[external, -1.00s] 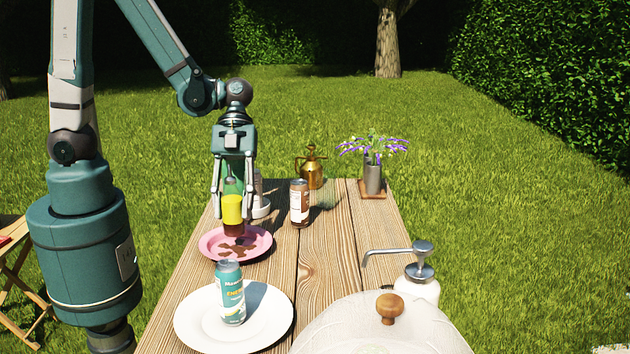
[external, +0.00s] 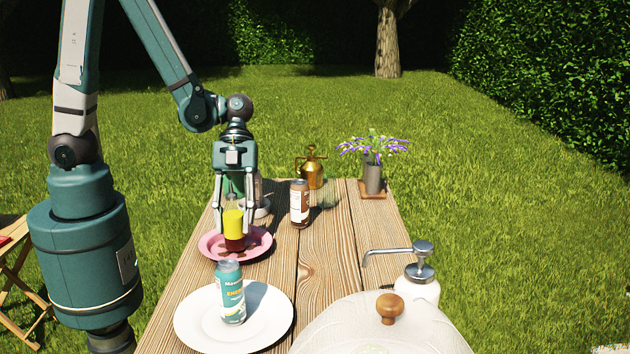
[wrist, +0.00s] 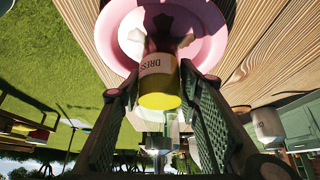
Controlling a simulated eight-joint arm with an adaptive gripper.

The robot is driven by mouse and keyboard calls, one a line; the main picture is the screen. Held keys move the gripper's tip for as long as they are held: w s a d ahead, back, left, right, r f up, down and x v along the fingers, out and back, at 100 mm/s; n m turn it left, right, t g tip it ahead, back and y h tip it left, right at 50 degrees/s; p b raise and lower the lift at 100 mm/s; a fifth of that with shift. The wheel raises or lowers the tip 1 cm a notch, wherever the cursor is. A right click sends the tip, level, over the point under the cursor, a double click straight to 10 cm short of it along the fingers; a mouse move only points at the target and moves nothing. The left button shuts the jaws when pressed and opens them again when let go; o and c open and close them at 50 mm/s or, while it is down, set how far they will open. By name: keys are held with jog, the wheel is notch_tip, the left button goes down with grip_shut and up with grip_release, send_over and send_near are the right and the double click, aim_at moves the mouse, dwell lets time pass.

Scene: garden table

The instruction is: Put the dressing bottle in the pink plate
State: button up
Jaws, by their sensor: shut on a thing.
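The dressing bottle (external: 233,222), with a yellow label and dark red contents, stands roughly upright between the fingers of my gripper (external: 234,205). My gripper is shut on it. The wrist view shows its yellow and white label (wrist: 159,88) between the two fingers (wrist: 158,95). The pink plate (external: 264,243) lies on the table directly below the bottle, and its rim also shows in the wrist view (wrist: 100,32). The bottle's bottom appears low over or on the plate's middle; I cannot tell whether it touches.
A white plate (external: 190,329) holding a teal can (external: 231,294) is in front. A brown can (external: 299,205) stands right of the pink plate. A brass sprayer (external: 311,168), flower vase (external: 374,178), pump bottle (external: 421,280) and domed cover (external: 340,322) also stand on the table.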

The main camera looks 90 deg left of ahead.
jog(key=shift+f, duration=0.15)
jog(key=o, duration=1.1)
jog(key=shift+r, duration=0.3)
jog(key=p+v, duration=0.2)
jog(key=v, duration=0.9)
jog(key=shift+a+r+p, duration=0.25)
jog(key=shift+r+p, duration=0.1)
jog(key=shift+p, duration=0.05)
jog(key=shift+r, duration=0.1)
